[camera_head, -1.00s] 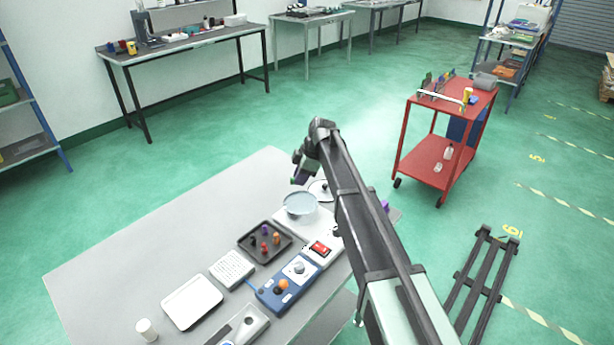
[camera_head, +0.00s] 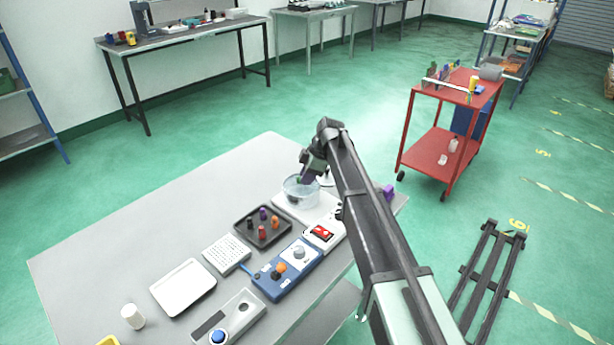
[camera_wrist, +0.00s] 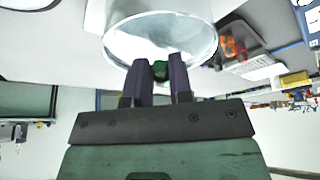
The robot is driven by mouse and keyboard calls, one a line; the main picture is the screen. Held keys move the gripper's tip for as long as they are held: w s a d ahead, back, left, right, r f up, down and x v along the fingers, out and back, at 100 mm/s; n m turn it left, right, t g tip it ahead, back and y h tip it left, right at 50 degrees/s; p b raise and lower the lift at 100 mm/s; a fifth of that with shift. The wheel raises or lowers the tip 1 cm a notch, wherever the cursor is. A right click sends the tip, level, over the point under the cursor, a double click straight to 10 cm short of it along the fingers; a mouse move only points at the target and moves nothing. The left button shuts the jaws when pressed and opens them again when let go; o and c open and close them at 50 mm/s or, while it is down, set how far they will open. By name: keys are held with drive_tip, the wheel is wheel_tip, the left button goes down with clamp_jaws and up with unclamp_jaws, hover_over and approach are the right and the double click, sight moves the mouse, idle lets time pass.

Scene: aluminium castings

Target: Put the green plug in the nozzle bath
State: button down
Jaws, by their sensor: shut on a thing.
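My gripper (camera_wrist: 160,78) is shut on the green plug (camera_wrist: 160,68), which shows between the dark fingertips in the wrist view. In the head view a small bit of the green plug (camera_head: 299,180) shows below my gripper (camera_head: 304,178). The nozzle bath (camera_head: 293,198) is a clear round glass dish on a white base. My gripper is over the dish, with the plug at its rim or above its opening. In the wrist view the dish's rim (camera_wrist: 110,42) lies just past the fingertips. I cannot tell whether the plug is below the rim.
A dark tray (camera_head: 240,236) with several coloured plugs stands left of the bath. A blue control box (camera_head: 262,284), a white perforated block (camera_head: 226,254) and a white flat tray (camera_head: 183,288) lie nearer. A purple thing (camera_head: 389,191) is at the right. The table's left part is clear.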

sight(300, 177)
wheel_tip(300, 177, down, 3)
drive_tip(key=shift+r+b, duration=0.1)
drive_tip(key=shift+b, duration=0.7)
drive_tip(key=shift+r, duration=0.1)
drive_tip(key=c, duration=0.9)
unclamp_jaws()
drive_tip(key=shift+c, duration=0.2)
wheel_tip(300, 177, up, 8)
drive_tip(key=p, duration=0.7)
drive_tip(key=shift+f+p, duration=0.25)
drive_tip(key=shift+p, duration=0.1)
drive_tip(key=shift+f, duration=0.3)
drive_tip(key=shift+b, duration=0.3)
